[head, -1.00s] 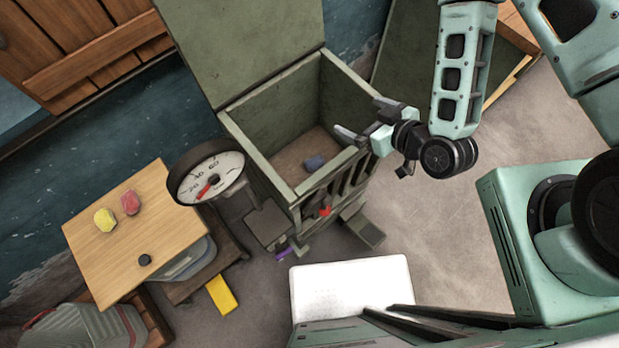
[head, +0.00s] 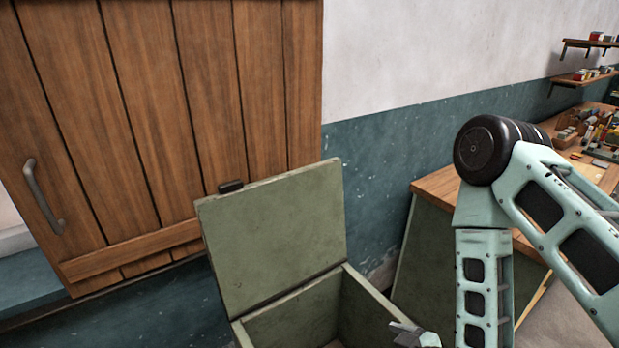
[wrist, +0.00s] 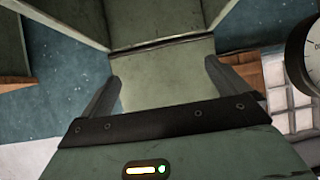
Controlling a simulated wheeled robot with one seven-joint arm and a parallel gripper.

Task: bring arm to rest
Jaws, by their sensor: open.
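My gripper (wrist: 161,90) is open in the wrist view, with its two dark fingers apart and nothing between them. In the head view only a part of my gripper (head: 412,335) shows at the bottom edge, beside the right side of the green chest (head: 372,302). The chest's green lid (head: 275,240) stands open, leaning back. Most of the chest's inside is below the head picture. A green panel (wrist: 165,65) lies beyond my fingers in the wrist view.
A wooden shutter or door (head: 150,130) with a metal handle (head: 42,195) is behind the chest. A workbench (head: 437,185) stands at the right, with shelves (head: 590,75) above it. A round dial (wrist: 308,50) shows at the right of the wrist view.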

